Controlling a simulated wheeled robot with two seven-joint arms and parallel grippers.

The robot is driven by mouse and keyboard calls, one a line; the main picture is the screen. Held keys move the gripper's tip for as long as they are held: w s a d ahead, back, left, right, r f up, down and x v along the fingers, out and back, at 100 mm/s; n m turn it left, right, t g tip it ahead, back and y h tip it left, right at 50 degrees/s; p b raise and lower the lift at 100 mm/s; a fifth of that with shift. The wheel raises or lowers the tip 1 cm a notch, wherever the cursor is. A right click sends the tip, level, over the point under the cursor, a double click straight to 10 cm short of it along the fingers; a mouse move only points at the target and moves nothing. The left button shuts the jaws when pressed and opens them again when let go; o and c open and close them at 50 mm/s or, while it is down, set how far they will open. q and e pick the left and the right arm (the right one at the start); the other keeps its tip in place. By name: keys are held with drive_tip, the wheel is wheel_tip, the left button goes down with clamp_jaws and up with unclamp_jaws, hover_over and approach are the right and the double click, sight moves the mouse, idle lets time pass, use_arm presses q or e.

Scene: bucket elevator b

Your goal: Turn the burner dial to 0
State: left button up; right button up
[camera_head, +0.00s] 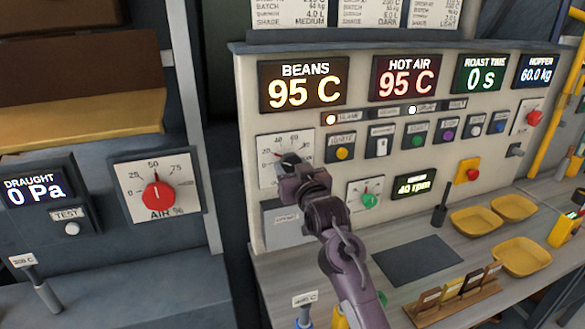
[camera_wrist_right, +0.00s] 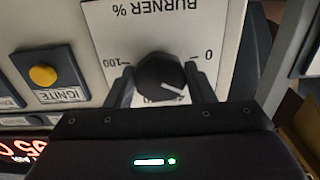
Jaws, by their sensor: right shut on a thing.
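The burner dial (camera_wrist_right: 158,75) is a black round knob on a white BURNER % plate (camera_wrist_right: 110,25), seen upside down in the right wrist view. Its white pointer line aims down and to the right there, below the 0 mark at the right side; the 100 mark is at the left. My right gripper (camera_wrist_right: 161,88) has one finger on each side of the dial and is shut on it. In the head view my right gripper (camera_head: 290,165) covers the dial, and part of the burner plate (camera_head: 268,147) shows around it. My left gripper is out of view.
The yellow IGNITE button (camera_head: 341,153) is close right of the burner plate. A green knob (camera_head: 369,200) sits below right. A red AIR % dial (camera_head: 157,195) is on a separate panel at left. Yellow trays (camera_head: 476,220) stand on the counter.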

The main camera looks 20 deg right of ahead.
drive_tip(key=shift+n, duration=0.3)
drive_tip(key=n+p, duration=0.1)
drive_tip(key=n, duration=0.2)
drive_tip(key=shift+d, duration=0.1)
drive_tip(key=shift+n, duration=2.1)
drive_tip(key=o, duration=0.9)
drive_tip(key=shift+o, duration=0.2)
